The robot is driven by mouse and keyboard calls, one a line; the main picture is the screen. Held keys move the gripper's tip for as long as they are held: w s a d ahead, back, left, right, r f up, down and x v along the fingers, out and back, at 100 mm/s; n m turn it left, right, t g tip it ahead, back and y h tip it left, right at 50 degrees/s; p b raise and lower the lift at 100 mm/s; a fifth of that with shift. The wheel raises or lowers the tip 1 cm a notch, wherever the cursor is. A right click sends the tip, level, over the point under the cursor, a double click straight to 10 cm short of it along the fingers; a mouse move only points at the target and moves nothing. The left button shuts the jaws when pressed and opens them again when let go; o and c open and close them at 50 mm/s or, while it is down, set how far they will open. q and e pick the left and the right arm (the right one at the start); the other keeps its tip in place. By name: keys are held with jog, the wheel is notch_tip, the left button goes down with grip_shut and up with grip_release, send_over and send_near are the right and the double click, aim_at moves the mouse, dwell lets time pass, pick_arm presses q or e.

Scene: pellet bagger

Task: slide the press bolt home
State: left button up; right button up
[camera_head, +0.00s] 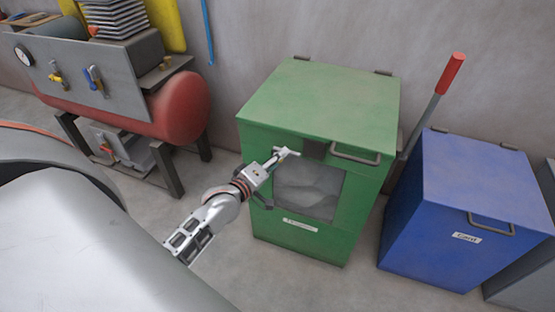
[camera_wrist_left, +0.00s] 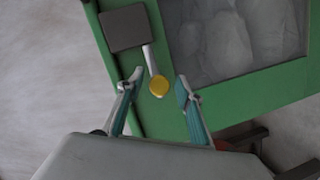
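The press is a green box (camera_head: 320,105) with a lid, a front window (camera_head: 318,190) and a white label below it. In the left wrist view its green front (camera_wrist_left: 180,118) carries a dark grey block (camera_wrist_left: 124,28). A pale rod (camera_wrist_left: 150,60) runs from this block to a round yellow knob (camera_wrist_left: 158,86), which looks like the bolt's handle. My left gripper (camera_head: 282,168) is at the front of the press, by the window. In the wrist view its fingers (camera_wrist_left: 160,81) are open, one on each side of the knob, with visible gaps. My right gripper is not in view.
A blue bin (camera_head: 480,190) labelled "Card" stands right of the press, with a red-handled lever (camera_head: 452,72) between them. A red tank (camera_head: 180,108) on a dark stand is at the left. Bare floor (camera_head: 290,280) lies in front of the press.

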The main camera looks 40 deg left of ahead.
pick_arm(q)
grip_shut()
jog(key=d+p, duration=0.1)
jog(key=d, duration=0.1)
jog(key=w+d+p, duration=0.1)
jog(key=d, duration=0.1)
jog(key=shift+d, duration=0.4)
grip_release()
jog(key=shift+d, duration=0.1)
jog(key=s+r, duration=0.2)
jog(key=s, duration=0.9)
jog(key=shift+s, duration=0.35)
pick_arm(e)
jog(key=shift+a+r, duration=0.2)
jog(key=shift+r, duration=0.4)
